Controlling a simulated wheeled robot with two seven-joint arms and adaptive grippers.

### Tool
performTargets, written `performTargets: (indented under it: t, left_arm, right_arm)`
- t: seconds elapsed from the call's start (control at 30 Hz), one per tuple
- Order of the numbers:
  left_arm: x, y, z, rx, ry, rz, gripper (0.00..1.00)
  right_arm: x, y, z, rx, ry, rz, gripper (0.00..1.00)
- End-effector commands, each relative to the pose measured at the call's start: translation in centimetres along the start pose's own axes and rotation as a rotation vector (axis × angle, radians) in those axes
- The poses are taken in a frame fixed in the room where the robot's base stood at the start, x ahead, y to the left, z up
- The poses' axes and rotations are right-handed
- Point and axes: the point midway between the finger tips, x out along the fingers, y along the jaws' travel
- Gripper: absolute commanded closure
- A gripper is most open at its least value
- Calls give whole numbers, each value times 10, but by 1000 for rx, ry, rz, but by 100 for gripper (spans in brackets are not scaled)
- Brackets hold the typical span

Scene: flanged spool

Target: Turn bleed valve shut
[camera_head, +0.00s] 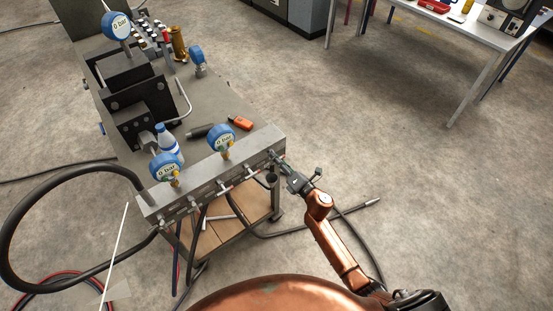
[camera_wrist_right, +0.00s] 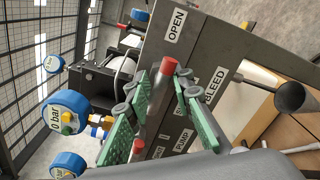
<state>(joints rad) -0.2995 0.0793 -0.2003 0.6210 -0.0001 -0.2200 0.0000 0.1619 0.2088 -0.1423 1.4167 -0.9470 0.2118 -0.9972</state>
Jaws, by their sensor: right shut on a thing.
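The manifold block (camera_head: 215,180) is a long grey bar at the front edge of the bench. Its right end carries the bleed valve, largely hidden behind my right gripper (camera_head: 282,165) in the head view. In the right wrist view the valve's grey lever with a red tip (camera_wrist_right: 168,66) stands between the green-padded fingers of my right gripper (camera_wrist_right: 172,86), which is shut on it. My left gripper is not in view.
Two blue gauges (camera_head: 221,140) on the block read 0 bar. A bottle (camera_head: 168,145) and an orange tool (camera_head: 240,123) lie or stand behind it. A thick black hose (camera_head: 22,210) loops at left. Floor to the right is mostly clear; a white table (camera_head: 480,32) stands far right.

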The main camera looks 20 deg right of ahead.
Motion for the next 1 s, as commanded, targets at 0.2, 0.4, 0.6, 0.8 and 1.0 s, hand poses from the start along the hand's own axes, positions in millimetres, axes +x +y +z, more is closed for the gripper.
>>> performTargets:
  t: [0.2,0.4,0.6,0.8,1.0]
  left_arm:
    - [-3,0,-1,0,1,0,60]
    - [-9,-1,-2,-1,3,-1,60]
    - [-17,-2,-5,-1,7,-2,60]
    - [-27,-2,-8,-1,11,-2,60]
    - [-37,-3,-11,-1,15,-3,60]
  right_arm:
    - [-1,-1,0,49,0,-2,100]
    - [-1,0,0,167,0,-3,100]
    - [-1,-1,1,345,0,-4,100]
    - [-2,-1,0,536,0,-5,100]
    - [-2,-1,0,726,-1,-5,100]
